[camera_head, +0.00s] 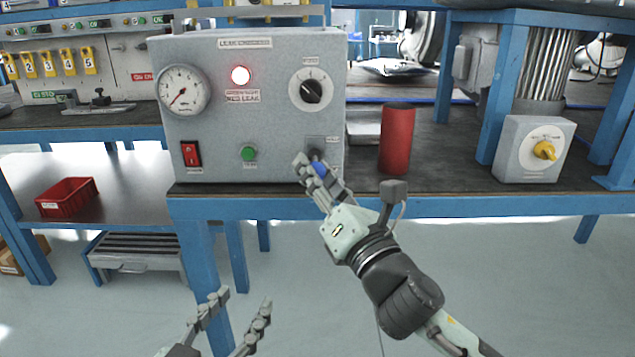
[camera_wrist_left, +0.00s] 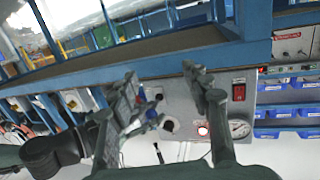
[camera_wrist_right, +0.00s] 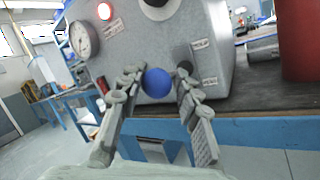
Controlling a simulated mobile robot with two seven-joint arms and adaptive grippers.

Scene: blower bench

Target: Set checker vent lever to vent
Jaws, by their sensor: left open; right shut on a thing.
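The leak checker (camera_head: 250,110) is a grey box on the bench. It carries a vent lever with a blue ball knob (camera_head: 319,169) at its lower right. In the right wrist view the blue ball (camera_wrist_right: 157,82) sits between my right fingers, in front of the panel. My right gripper (camera_head: 311,162) is shut on this knob. Small labels (camera_wrist_right: 204,45) beside the lever are too small to read. My left gripper (camera_head: 243,297) is open and empty, low in front of the bench; its spread fingers (camera_wrist_left: 160,78) show in the left wrist view.
The checker also has a gauge (camera_head: 183,90), a lit red lamp (camera_head: 240,75), a black selector knob (camera_head: 312,91), a red switch (camera_head: 191,153) and a green button (camera_head: 249,153). A red cylinder (camera_head: 397,139) stands to the right. A yellow rotary switch box (camera_head: 515,160) is further right.

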